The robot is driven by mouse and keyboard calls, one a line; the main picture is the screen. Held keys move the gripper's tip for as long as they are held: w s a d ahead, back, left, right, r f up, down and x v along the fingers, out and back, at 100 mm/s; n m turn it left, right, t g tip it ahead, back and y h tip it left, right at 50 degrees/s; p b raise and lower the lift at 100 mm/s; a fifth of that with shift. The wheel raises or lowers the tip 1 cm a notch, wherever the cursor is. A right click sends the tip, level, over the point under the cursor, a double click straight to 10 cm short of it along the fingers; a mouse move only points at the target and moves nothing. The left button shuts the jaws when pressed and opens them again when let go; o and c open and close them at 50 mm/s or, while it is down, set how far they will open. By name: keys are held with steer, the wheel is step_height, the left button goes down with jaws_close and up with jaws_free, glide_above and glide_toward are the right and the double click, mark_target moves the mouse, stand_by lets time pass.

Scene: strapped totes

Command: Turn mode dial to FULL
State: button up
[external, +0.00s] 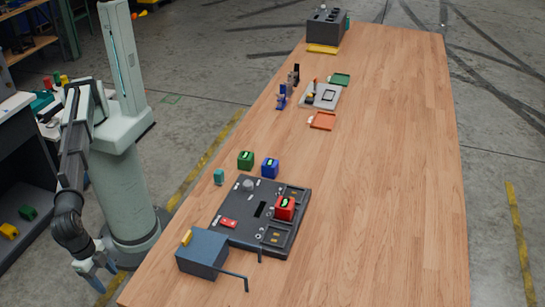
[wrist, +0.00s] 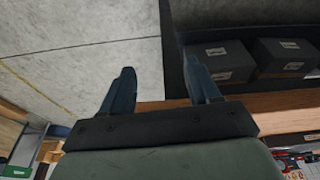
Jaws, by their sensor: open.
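A dark panel board (external: 225,217) lies on the wooden table near its front left. A round grey knob (external: 249,185), which looks like the mode dial, sits at the board's far left part. Its markings and setting are too small to read. A red block (external: 285,208) stands in the board's right part, and a small red piece (external: 229,223) lies at its left. My gripper (external: 97,274) hangs beside the table's left edge, well away from the board. In the wrist view its two blue fingers (wrist: 162,72) are apart with nothing between them.
A blue-grey box (external: 203,252) with a bent dark rod stands at the board's near edge. Trays and a dark case (external: 327,27) are farther back. The table's right side is clear.

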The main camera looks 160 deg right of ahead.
steer(key=s+a+r+n+y, duration=0.1)
steer(key=s+a+r+n, duration=0.25)
steer(key=a+r, duration=0.85)
step_height(320, 180, up, 9)
steer(key=n+h, duration=0.4)
steer(key=n, duration=0.4)
glide_above(248, 183)
steer(key=shift+m, duration=0.25)
step_height(248, 183, down, 14)
steer(key=shift+r, duration=0.15)
steer(key=c, duration=1)
